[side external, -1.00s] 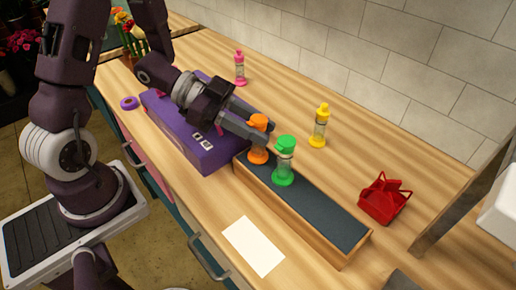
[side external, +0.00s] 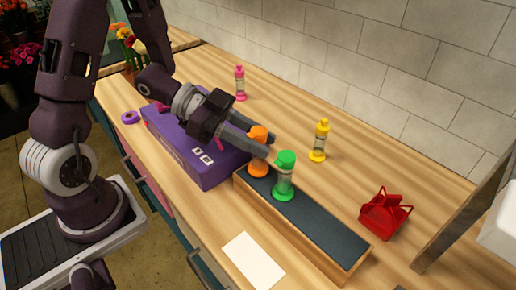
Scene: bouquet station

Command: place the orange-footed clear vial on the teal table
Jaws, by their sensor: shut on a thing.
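The orange-footed clear vial has an orange cap (side external: 258,133) and a round orange foot (side external: 258,170). It is upright at the far left end of a long, low wooden stand (side external: 310,232) with a dark teal top, which looks like the teal table. My gripper (side external: 262,147) reaches in from the left, its grey fingers shut on the vial just below the cap. The fingers hide most of the clear body. The foot appears at the teal surface, but I cannot tell whether it touches. A green-capped clear vial (side external: 284,177) stands upright close by on the same top.
A purple box (side external: 205,160) lies under my forearm, against the stand's left end. A yellow vial (side external: 320,141) and a pink vial (side external: 240,84) stand behind. A red basket (side external: 384,213) is at right, a white card (side external: 253,261) in front. The stand's right half is clear.

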